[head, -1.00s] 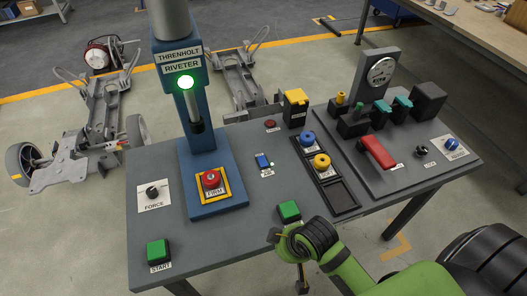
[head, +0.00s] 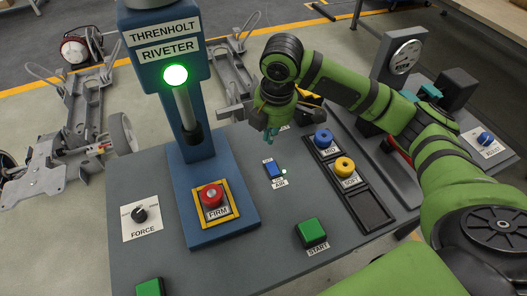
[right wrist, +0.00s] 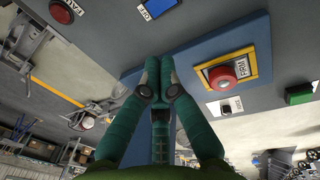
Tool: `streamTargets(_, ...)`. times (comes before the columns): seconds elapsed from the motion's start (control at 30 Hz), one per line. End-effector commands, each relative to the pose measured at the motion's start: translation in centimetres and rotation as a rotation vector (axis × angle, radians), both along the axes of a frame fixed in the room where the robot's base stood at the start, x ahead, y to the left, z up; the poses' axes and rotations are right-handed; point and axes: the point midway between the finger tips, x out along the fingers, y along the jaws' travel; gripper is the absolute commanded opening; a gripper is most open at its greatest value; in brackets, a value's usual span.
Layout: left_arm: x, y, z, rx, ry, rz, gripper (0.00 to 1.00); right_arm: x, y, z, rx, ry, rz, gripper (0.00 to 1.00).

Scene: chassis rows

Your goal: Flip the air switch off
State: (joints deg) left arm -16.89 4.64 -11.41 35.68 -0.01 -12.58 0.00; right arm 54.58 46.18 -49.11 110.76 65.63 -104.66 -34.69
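The air switch (head: 273,169) is a small blue rocker on the grey console, with an AIR label below it and a lit green lamp (head: 284,171) at its right. It also shows at the top of the right wrist view (right wrist: 158,6), cut by the edge, with an OFF label beside it. My right gripper (head: 269,134) points down above the console, behind the switch in the head view and apart from it. In the right wrist view its two teal fingers (right wrist: 159,62) are together with nothing between them. My left gripper is not in view.
The blue riveter column (head: 190,150) with a red FIRM button (head: 211,195) stands left of the switch. A green START button (head: 310,232) is in front. The console around the switch is bare.

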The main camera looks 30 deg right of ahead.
Motion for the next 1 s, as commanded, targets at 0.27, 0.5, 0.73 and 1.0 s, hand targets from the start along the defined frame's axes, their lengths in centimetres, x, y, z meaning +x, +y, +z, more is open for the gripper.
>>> streamTargets(0.27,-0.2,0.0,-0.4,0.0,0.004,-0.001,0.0,0.1,-1.5,0.6,-0.028,0.02,0.021,0.0)
streamTargets(0.5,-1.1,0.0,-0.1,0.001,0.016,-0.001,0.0,0.5,-1.5,-3.6,-0.027,0.022,0.02,0.0)
streamTargets(0.73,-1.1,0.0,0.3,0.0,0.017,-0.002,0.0,1.2,-1.5,-8.4,-0.026,0.02,0.019,0.0)
streamTargets(1.0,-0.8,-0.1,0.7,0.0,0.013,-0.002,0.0,1.6,-1.5,-11.9,-0.026,0.016,0.021,0.0)
